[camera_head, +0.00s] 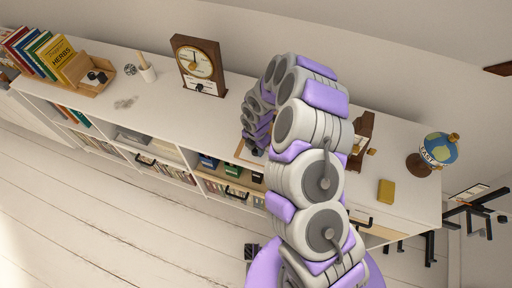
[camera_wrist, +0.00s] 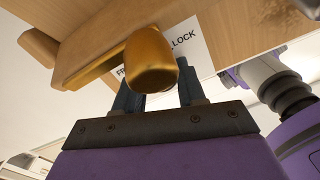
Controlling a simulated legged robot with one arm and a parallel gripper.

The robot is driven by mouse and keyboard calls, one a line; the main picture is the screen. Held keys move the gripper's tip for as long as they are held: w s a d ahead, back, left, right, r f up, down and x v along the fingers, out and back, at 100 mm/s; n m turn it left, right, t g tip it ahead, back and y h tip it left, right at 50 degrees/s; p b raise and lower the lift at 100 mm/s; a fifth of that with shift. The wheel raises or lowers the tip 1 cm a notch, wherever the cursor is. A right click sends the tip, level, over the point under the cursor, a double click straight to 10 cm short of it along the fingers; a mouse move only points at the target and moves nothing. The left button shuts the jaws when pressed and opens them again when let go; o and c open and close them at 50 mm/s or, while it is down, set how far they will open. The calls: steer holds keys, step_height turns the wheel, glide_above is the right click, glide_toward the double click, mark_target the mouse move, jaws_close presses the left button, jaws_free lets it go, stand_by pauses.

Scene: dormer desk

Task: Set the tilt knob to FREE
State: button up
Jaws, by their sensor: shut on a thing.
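The tilt knob (camera_wrist: 150,60) is a rounded, brass-coloured knob on a pale wooden piece in the wrist view. A white label (camera_wrist: 188,44) behind it reads LOCK to the right of the knob. Letters starting FR show to the left, partly covered by the knob and a finger. My gripper (camera_wrist: 160,88) is shut on the knob, with its two dark fingers at the knob's lower end. The knob hides part of the fingers, and I cannot read a pointer setting. In the head view my arm covers the knob and gripper.
The long white desk (camera_head: 150,108) holds a wooden clock (camera_head: 199,65), a globe (camera_head: 438,149), a yellow block (camera_head: 386,191) and books (camera_head: 40,55) at the far left. A brown wooden object (camera_head: 364,130) stands just right of my arm.

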mark_target(255, 149)
steer(key=shift+n, duration=0.3)
steer(key=shift+w+a+n+b, duration=0.1)
steer(key=shift+n+b, duration=0.3)
steer(key=shift+n, duration=0.7)
steer(key=shift+n+b, duration=0.75)
steer(key=shift+n, duration=0.85)
steer(key=o, duration=1.1)
steer(key=shift+c, duration=0.2)
step_height(255, 149, up, 17)
steer(key=p, duration=0.2)
